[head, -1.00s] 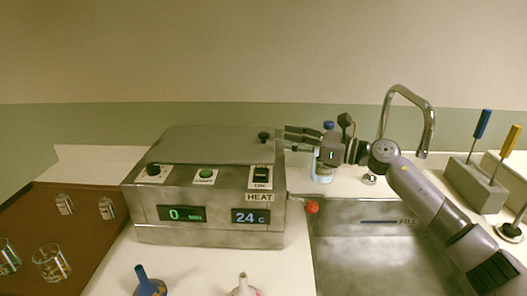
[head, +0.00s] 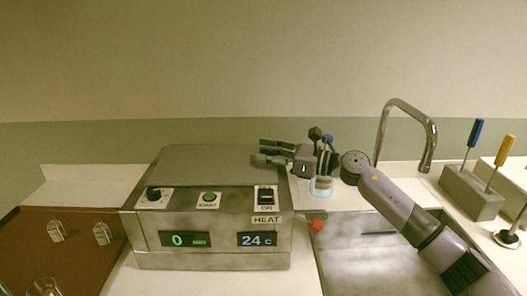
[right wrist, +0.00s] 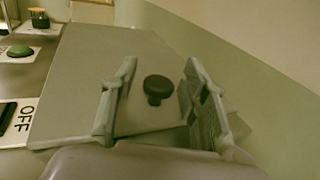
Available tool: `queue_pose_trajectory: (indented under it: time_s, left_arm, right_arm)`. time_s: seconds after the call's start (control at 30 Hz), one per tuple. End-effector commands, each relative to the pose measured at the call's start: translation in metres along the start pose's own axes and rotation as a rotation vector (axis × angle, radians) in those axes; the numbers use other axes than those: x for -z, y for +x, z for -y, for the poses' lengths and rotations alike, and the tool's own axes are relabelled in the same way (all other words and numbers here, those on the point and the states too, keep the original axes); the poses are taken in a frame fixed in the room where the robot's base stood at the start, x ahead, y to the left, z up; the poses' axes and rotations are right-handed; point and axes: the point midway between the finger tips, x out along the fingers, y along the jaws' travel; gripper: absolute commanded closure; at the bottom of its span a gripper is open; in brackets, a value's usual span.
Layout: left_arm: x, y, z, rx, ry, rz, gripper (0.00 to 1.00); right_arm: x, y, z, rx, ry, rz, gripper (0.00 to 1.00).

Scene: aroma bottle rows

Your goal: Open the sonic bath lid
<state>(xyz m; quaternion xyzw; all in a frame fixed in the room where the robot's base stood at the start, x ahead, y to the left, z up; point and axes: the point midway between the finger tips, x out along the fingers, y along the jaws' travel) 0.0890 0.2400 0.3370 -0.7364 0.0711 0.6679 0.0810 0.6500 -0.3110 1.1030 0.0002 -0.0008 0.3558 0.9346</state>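The sonic bath (head: 215,232) is a grey metal box with dials and two displays. Its flat grey lid (head: 205,165) lies shut on top; it also fills the middle of the right wrist view (right wrist: 85,75). My right gripper (head: 262,150) reaches over the lid's right end from the right. In the right wrist view, its two fingers (right wrist: 160,68) are spread apart, with the dark round lid knob (right wrist: 157,86) showing between them. Neither finger appears to touch the knob. The knob is hidden by the gripper in the head view. My left gripper is not in view.
A steel sink (head: 370,262) with a tall curved faucet (head: 432,145) is at the right. A red knob (head: 318,225) sits by the bath's right side. A glass jar (head: 321,187) stands behind it. A brown tray (head: 75,265) with glassware is at the left.

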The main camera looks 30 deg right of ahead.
Motion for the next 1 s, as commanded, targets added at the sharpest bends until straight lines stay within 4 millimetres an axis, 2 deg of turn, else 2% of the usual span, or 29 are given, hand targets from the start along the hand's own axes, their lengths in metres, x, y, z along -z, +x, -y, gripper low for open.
queue_pose_trajectory:
  time_s: [0.2, 0.57, 1.0]
  left_arm:
    - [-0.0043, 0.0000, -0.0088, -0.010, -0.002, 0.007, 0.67]
    - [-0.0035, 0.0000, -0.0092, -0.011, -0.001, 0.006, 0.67]
    - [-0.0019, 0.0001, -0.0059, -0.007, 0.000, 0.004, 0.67]
  right_arm:
    - [-0.0001, 0.0000, -0.0001, -0.001, 0.000, 0.000, 0.75]
    - [-0.0004, 0.0000, 0.0000, 0.000, 0.000, 0.001, 0.99]
    - [-0.0009, -0.0002, 0.0002, 0.000, 0.000, 0.001, 1.00]
